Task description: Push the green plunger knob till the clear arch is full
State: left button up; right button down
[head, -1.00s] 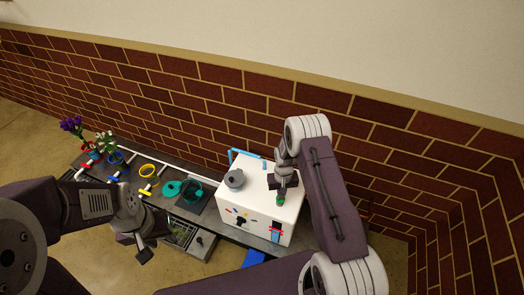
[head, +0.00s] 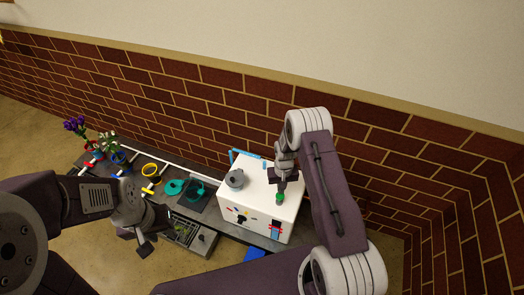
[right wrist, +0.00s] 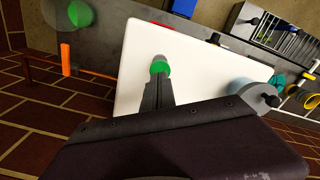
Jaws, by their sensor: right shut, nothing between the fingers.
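The green plunger knob (head: 280,197) stands up at the right part of the top of the white box (head: 258,207). My right gripper (head: 281,187) is shut and empty, its fingertips right over the knob. In the right wrist view the knob (right wrist: 159,67) shows just beyond the shut fingertips (right wrist: 158,84); I cannot tell whether they touch. I cannot make out the clear arch or its fill for certain; a light blue frame (head: 232,155) rises at the box's back left. My left gripper (head: 137,240) hangs open and empty in front of the table, left of the box.
A grey round pot (head: 236,179) sits on the box's left part. A grey rack (head: 190,236) is at the front edge. The brick wall is close behind.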

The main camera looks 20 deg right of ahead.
notch_tip(320, 180, up, 9)
jog(key=p, duration=0.6)
jog(key=shift+f, duration=0.2)
